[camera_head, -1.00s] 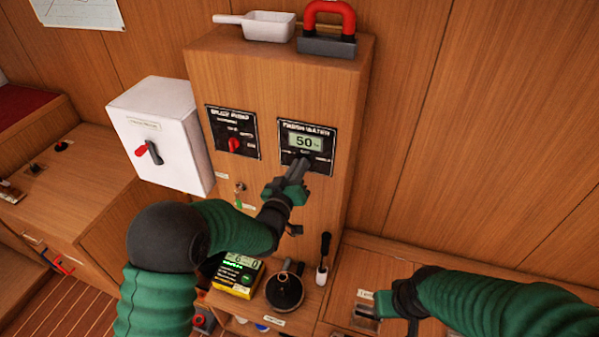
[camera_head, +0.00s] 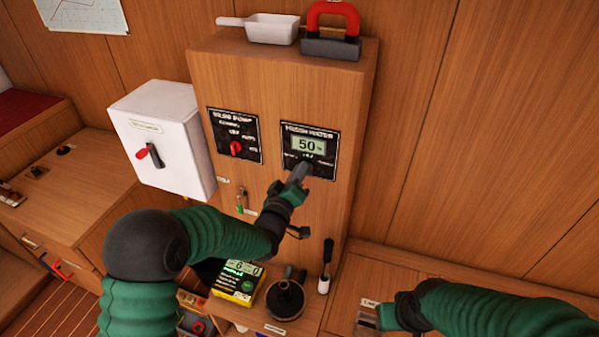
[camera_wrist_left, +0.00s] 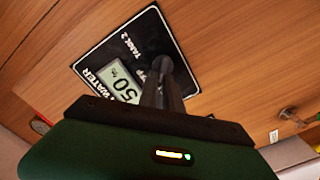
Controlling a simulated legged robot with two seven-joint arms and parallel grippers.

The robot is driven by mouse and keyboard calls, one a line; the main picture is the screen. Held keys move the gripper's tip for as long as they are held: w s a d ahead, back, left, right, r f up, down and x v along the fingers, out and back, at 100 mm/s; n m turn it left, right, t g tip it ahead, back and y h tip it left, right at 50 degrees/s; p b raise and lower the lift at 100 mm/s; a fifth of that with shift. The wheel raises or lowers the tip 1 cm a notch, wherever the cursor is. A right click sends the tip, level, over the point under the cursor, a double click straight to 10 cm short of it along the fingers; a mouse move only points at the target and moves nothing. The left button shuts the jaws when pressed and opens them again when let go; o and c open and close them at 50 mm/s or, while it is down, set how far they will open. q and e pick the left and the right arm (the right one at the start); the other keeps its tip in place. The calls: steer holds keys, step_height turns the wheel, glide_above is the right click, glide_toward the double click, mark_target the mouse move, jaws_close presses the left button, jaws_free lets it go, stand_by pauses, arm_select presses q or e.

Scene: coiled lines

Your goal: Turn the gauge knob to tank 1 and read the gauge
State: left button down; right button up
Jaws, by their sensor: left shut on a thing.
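The fresh water gauge panel (camera_head: 322,138) is a black plate on the front of the wooden cabinet. Its display (camera_head: 309,146) reads 50. My left gripper (camera_head: 301,170) is at the lower part of this panel, shut on the gauge knob, which its fingers hide. In the left wrist view the fingers (camera_wrist_left: 162,85) reach the panel (camera_wrist_left: 105,55), with the label "TANK 2" beside them and the display (camera_wrist_left: 122,80) partly covered. The knob's pointing direction cannot be told. My right gripper (camera_head: 366,318) is low at the right, over the counter; its jaw state is unclear.
The bilge pump panel (camera_head: 235,136) with a red knob is left of the gauge. A white box (camera_head: 163,140) with a red and black switch juts out further left.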

arm_select(q)
steer(key=shift+f, duration=0.1)
steer(key=c, duration=1.5)
jaws_free()
steer(key=shift+a, duration=0.1)
steer(key=b+v, duration=0.1)
steer(key=v, duration=1.5)
steer(key=shift+s+a, duration=0.1)
steer(key=shift+s, duration=0.25)
